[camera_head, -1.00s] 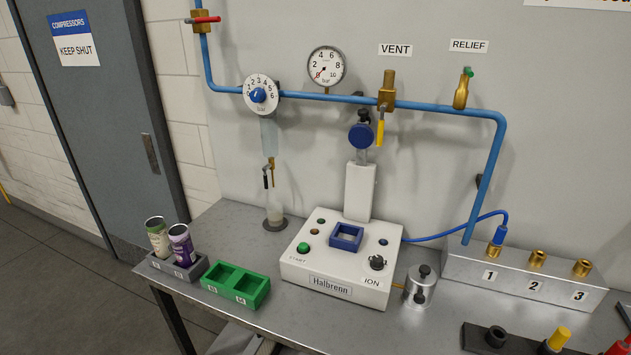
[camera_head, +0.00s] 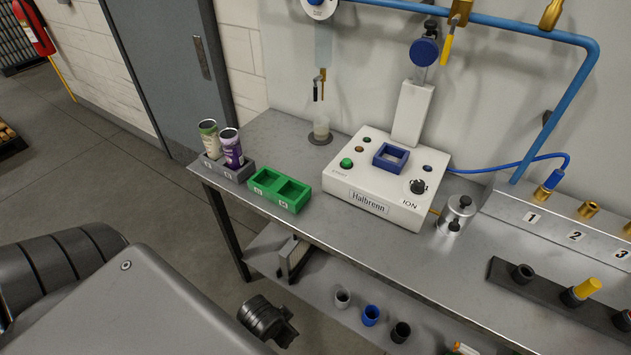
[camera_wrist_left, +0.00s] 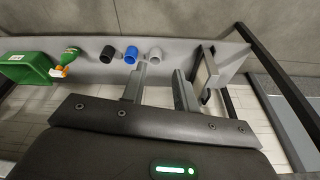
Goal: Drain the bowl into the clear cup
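The clear bowl (camera_head: 323,50) hangs below the blue pipe on the wall, under a white dial at the top edge of the head view. A small brass drain valve with a dark lever (camera_head: 317,88) sits beneath it. The clear cup (camera_head: 321,127) stands on a dark disc on the bench, below the drain. In the left wrist view my left gripper (camera_wrist_left: 160,68) is open with nothing between its fingers. It is pointed toward the lower shelf, away from the bowl and cup. My right gripper is in neither view.
A grey holder (camera_head: 232,173) with two cans, a green holder (camera_head: 279,200) and the white Halbrenn machine (camera_head: 369,202) stand on the bench. The lower shelf (camera_head: 330,318) holds grey, blue and black cups. A red extinguisher (camera_head: 34,28) hangs at far left.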

